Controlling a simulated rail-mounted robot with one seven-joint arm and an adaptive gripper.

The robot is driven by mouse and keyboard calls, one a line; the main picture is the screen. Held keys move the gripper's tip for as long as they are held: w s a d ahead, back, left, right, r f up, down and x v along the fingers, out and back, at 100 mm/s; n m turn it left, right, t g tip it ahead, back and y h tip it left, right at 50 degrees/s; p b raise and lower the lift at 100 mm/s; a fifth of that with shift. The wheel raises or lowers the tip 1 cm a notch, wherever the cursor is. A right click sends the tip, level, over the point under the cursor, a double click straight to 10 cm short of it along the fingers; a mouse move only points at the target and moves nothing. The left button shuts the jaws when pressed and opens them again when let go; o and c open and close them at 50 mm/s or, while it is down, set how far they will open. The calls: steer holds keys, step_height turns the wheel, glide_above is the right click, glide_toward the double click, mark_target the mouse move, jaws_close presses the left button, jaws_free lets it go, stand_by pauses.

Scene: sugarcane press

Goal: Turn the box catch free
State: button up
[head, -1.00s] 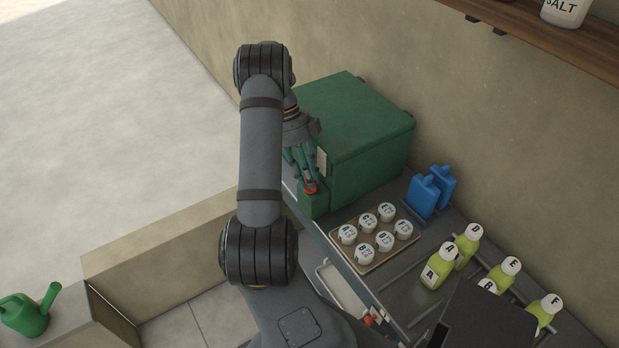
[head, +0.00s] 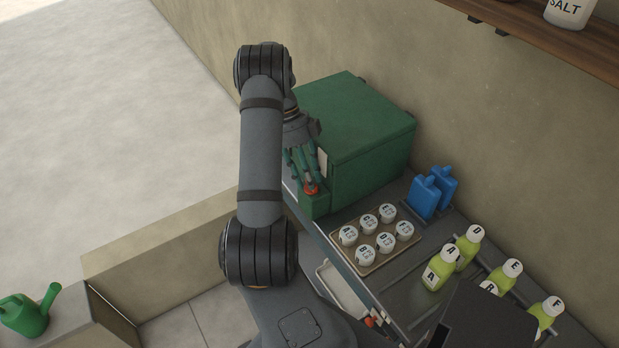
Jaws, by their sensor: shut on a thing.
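A large green box (head: 370,140) stands on the counter against the wall, with its lid down. A small red catch (head: 311,189) sits on a low green block at the box's front. My gripper (head: 308,180) reaches down in front of the box with its green fingers at the red catch, shut on it. The fingers partly cover the catch, so its exact angle cannot be told. A pale label (head: 322,161) on the box's front is partly hidden by the gripper.
A tray (head: 372,268) with several lettered white-lidded cups is close to the box's right. Two blue packs (head: 424,196) and several lettered yellow-green bottles (head: 437,274) stand further right. A wooden shelf (head: 540,42) with a salt jar (head: 568,10) is above. A green watering can (head: 26,312) is far left.

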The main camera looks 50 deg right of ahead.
mark_target(305, 186)
steer(key=shift+w+d+r+p, duration=0.15)
steer(key=shift+w+r+p, duration=0.2)
steer(key=shift+r+p, duration=0.15)
steer(key=shift+w+d+r+p, duration=0.15)
steer(key=shift+w+r+p, duration=0.15)
steer(key=shift+r+p, duration=0.15)
steer(key=shift+p+v, duration=0.8)
steer(key=shift+v, duration=0.2)
steer(key=p+v, duration=0.6)
steer(key=v, duration=0.1)
steer(key=shift+d+r, duration=0.35)
steer(key=shift+s+f, duration=0.1)
steer(key=shift+f, duration=0.05)
steer(key=v, duration=0.7)
steer(key=shift+r, duration=0.35)
